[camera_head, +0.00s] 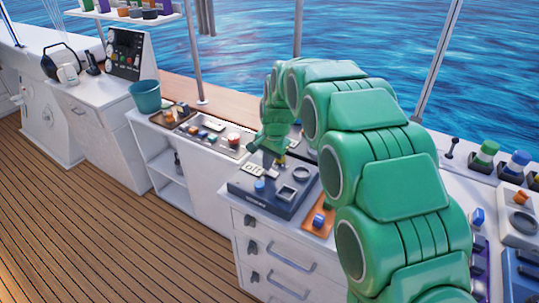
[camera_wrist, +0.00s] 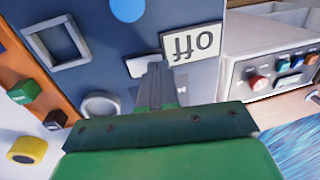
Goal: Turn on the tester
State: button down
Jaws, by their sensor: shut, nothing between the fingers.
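The tester (camera_head: 240,188) is a dark blue-grey box on the white cabinet, with a blue round knob, a square frame and a round ring on top. It also fills the upper part of the wrist view (camera_wrist: 110,60). Its white label (camera_wrist: 192,44) reads "Off", upside down in the wrist view. My gripper (camera_wrist: 157,70) is shut and empty, its fingertips at a small whitish plate (camera_wrist: 142,66) beside the label. Whether they touch it I cannot tell. In the head view my gripper (camera_head: 280,161) is over the tester's far side, partly hidden by my green arm.
An orange tray (camera_head: 318,222) lies right of the tester. Another panel (camera_head: 215,137) with coloured knobs stands behind it to the left. A teal bucket (camera_head: 145,95) stands farther back. The wooden deck (camera_head: 110,210) at left is clear.

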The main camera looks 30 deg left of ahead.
jog(key=shift+f, duration=0.35)
jog(key=shift+a+f+h, duration=0.1)
jog(key=shift+f+h, duration=0.05)
jog(key=shift+h, duration=0.15)
dwell(0.4)
jog(key=shift+d+r, duration=0.25)
jog(key=shift+d, duration=0.5)
jog(key=shift+r, duration=0.1)
notch_tip(320, 180, up, 14)
jog(key=a, duration=0.2)
dwell(0.4)
jog(key=shift+a+f, duration=0.1)
jog(key=shift+f, duration=0.1)
